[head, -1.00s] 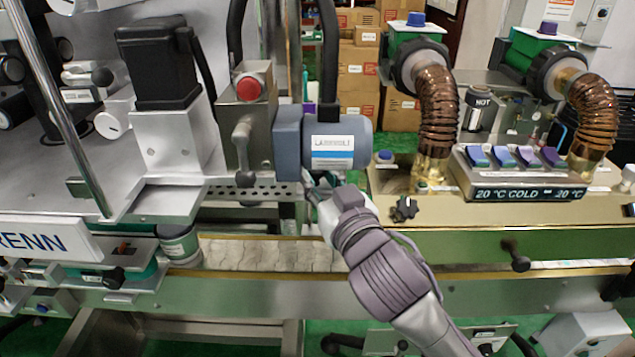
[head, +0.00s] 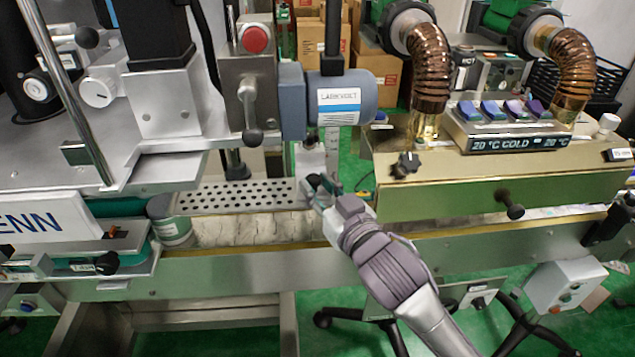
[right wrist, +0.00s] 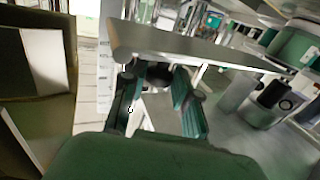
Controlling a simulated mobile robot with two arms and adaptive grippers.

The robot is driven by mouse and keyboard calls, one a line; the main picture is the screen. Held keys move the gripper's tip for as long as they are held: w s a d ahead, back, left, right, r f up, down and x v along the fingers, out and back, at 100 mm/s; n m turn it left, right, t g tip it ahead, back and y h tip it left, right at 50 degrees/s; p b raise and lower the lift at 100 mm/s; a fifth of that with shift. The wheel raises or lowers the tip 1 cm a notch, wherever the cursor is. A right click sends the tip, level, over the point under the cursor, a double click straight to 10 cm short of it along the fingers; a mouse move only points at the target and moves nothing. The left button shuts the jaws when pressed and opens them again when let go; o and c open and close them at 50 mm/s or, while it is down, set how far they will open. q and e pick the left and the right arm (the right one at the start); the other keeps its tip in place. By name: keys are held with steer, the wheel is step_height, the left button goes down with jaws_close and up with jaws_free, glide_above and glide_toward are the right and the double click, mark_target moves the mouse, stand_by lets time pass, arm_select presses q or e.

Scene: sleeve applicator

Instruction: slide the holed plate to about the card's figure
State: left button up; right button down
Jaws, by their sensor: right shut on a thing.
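The holed plate (head: 240,196) is a long grey perforated strip below the blue-grey motor and just above the conveyor. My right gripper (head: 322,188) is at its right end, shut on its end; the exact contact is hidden. In the right wrist view, the green fingers (right wrist: 160,105) sit below the smooth grey slab (right wrist: 190,45), with dark round parts at their bases. A white strip (head: 332,150) with small marks hangs under the motor, beside the gripper. I cannot make out a card with a readable figure. My left gripper is out of view.
The blue-grey motor (head: 342,98) hangs above the gripper. A lever with a black knob (head: 253,136) is left of it. The gold-coloured heater housing (head: 450,180) stands close on the right. The conveyor belt (head: 260,229) runs below the plate.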

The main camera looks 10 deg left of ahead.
steer(key=c, duration=0.8)
jaws_free()
steer(key=shift+r, duration=0.15)
steer(key=shift+c, duration=0.2)
steer(key=v, duration=1.2)
